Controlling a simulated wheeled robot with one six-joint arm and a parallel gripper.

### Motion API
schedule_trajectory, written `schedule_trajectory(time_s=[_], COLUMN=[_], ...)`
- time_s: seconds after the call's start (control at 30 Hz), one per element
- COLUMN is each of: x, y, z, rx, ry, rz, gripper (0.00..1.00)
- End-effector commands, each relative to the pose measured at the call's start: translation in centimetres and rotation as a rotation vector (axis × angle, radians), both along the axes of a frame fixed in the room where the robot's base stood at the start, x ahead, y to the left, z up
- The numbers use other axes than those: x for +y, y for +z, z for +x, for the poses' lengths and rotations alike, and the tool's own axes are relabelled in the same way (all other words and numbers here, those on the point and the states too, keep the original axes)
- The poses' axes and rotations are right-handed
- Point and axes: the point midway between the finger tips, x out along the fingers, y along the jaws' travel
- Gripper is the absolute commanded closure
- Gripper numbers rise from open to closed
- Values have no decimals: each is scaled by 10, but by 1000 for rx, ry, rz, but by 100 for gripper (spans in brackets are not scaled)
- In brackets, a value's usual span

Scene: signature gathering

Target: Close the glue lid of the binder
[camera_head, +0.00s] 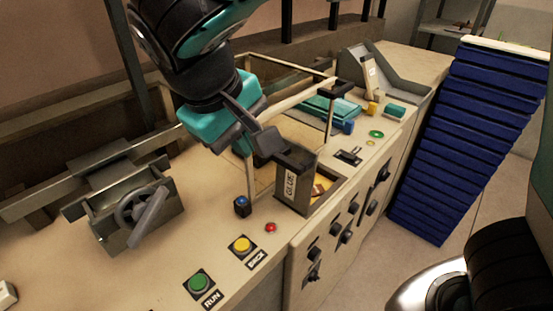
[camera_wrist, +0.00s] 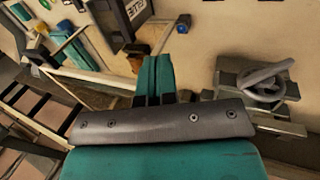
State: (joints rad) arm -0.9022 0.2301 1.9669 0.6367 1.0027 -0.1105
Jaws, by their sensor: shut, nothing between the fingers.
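The binder (camera_head: 265,262) is a beige bench-like machine. Its dark glue lid (camera_head: 299,183), marked GLUE, stands upright beside an opening with yellow and red inside. The lid also shows in the wrist view (camera_wrist: 112,22), at the top, partly cut off. My gripper (camera_head: 268,142) is shut and empty, just up and to the left of the lid's top edge in the head view. I cannot tell whether it touches the lid. In the wrist view the teal fingers (camera_wrist: 153,66) are together, below and right of the lid.
A thin pale frame (camera_head: 329,115) stands behind the lid. A handwheel (camera_head: 140,207) is at the left. Green and yellow buttons (camera_head: 242,245) are at the front, and several knobs (camera_head: 347,236) line the side. A blue stack (camera_head: 463,130) stands at the right.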

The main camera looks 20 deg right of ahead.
Motion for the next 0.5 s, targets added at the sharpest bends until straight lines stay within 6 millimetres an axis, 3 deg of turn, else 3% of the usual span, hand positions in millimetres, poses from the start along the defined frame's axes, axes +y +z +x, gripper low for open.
schedule_trajectory(time_s=[0.4,0.5], x=[-28,-40], y=[-78,-82], z=[13,19], rx=[7,4], ry=[-2,-5], rz=[-4,1], gripper=[100,100])
